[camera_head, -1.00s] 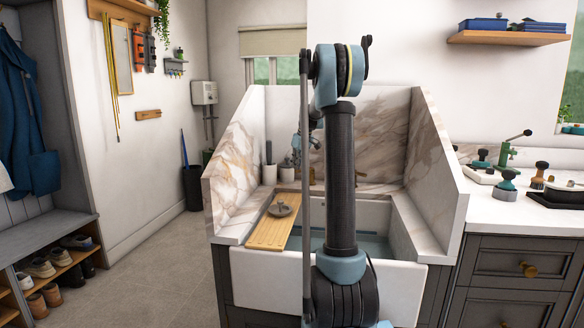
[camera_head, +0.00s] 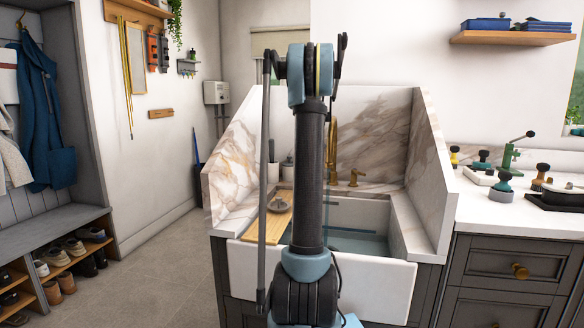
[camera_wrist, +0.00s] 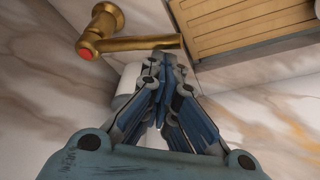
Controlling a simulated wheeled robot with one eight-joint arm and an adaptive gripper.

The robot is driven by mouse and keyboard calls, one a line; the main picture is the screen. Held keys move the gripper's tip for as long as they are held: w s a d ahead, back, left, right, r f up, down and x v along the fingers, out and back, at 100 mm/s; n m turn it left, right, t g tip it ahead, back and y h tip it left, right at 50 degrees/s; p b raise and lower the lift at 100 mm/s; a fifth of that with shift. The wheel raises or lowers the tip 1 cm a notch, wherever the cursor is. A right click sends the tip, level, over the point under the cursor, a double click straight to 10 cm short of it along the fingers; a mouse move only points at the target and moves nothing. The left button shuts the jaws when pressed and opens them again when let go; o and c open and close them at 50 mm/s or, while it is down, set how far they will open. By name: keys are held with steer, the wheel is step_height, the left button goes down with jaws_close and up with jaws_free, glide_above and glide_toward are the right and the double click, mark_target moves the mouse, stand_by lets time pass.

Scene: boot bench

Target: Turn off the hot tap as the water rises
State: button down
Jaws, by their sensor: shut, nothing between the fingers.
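The hot tap (camera_wrist: 88,40) is brass with a red dot and a lever (camera_wrist: 140,43) pointing right in the wrist view. My gripper (camera_wrist: 163,62) is shut and empty, its fingertips close to the lever's free end; I cannot tell whether they touch. In the head view my arm hides the gripper and the hot tap. The brass spout (camera_head: 333,145) and the other brass handle (camera_head: 354,178) show right of my arm. Water (camera_head: 362,243) stands in the white sink (camera_head: 385,285); water flow from the spout is not clear.
A slatted wooden board (camera_head: 262,229) lies across the sink's left side with a grey item (camera_head: 278,205) on it. Marble splash walls (camera_head: 232,170) rise on the back and sides. A counter (camera_head: 490,210) with tools stands right. The floor (camera_head: 165,265) is clear at left.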

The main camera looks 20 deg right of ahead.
steer(key=shift+w+a, duration=0.15)
steer(key=shift+a, duration=0.05)
